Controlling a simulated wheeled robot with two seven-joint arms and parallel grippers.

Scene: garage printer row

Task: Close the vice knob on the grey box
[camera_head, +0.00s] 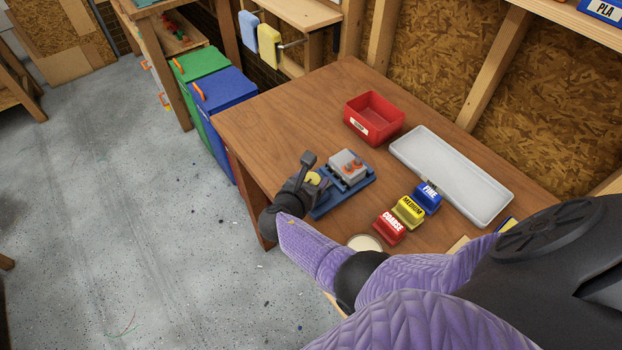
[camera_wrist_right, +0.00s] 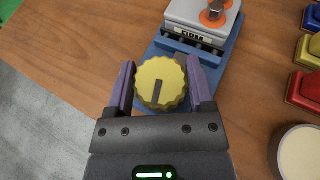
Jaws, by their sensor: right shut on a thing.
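The vice is a blue base (camera_head: 357,187) on the wooden table, with the grey box (camera_head: 347,164) held on it; the box has orange round parts on top. The box also shows at the top of the right wrist view (camera_wrist_right: 203,20), above a "FIRM" label. The yellow ribbed knob (camera_wrist_right: 161,83) has a dark pointer mark running roughly up and down the picture. My right gripper (camera_wrist_right: 161,88) is shut around the knob, one finger on each side. In the head view my right gripper (camera_head: 312,178) partly hides the knob. My left gripper is not in view.
A red bin (camera_head: 349,121) and a long white tray (camera_head: 410,161) stand behind. Blue "FINE" (camera_head: 428,197), yellow "MEDIUM" (camera_head: 408,211) and red "COARSE" (camera_head: 389,227) blocks sit to the right. A round cream-topped container (camera_wrist_right: 303,153) is near the front edge. Bare tabletop lies left of the vice.

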